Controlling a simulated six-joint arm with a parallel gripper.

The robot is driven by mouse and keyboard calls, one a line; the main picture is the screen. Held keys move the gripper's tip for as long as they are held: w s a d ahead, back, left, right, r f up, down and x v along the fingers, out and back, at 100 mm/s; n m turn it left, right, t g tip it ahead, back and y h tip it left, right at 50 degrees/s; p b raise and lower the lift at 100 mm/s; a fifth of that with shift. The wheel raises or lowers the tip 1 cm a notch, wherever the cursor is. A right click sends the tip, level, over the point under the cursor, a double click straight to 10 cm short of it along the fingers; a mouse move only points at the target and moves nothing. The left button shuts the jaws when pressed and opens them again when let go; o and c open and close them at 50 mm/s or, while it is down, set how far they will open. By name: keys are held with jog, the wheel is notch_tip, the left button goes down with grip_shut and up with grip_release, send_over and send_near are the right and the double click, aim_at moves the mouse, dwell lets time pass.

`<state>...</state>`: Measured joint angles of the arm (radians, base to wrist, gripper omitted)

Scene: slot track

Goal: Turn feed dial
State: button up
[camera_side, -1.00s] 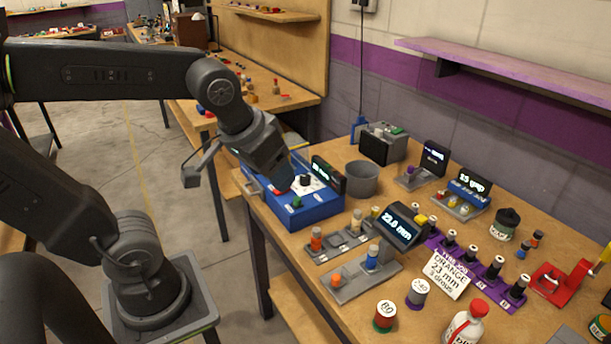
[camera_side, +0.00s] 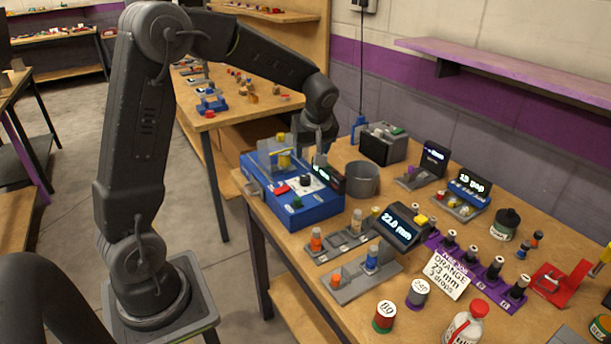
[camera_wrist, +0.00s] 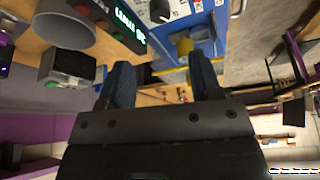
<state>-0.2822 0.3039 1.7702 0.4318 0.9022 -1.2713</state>
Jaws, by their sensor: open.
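The blue machine box (camera_side: 318,212) stands at the table's left edge. A round black dial (camera_side: 305,180) sits on its pale top panel, by a red part and a green button. The dial also shows in the wrist view (camera_wrist: 160,11), near the top edge. A small display (camera_side: 328,174) stands behind the dial. My gripper (camera_wrist: 162,72) is open with nothing between its fingers. In the side view my gripper is behind the box, apart from the dial, and its fingers are partly hidden by the display and clear guard.
A clear guard with a yellow part (camera_side: 284,159) stands on the box's back left. A grey cup (camera_side: 362,179) is right of the box, with a black box (camera_side: 383,146) behind it. Several trays, displays and bottles crowd the table to the right.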

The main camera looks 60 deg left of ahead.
aim_at(305, 176)
jog(key=x, duration=1.1)
jog(key=shift+a+f, duration=0.1)
jog(key=shift+f, duration=0.3)
jog(key=c, duration=0.9)
jog(key=shift+c, duration=0.2)
jog(key=shift+m, duration=0.4)
jog(key=m+t, duration=0.1)
jog(key=m, duration=0.2)
jog(key=m+t+h, duration=0.1)
jog(key=m, duration=0.2)
jog(key=shift+s, duration=0.1)
jog(key=m+h, duration=0.1)
jog(key=m, duration=0.2)
jog(key=shift+a+m+t+h, duration=0.1)
jog(key=shift+m+t+h, duration=0.2)
jog(key=shift+t, duration=0.1)
jog(key=shift+m+t+h, duration=0.3)
jog(key=shift+m+h, duration=0.4)
jog(key=shift+m, duration=1.1)
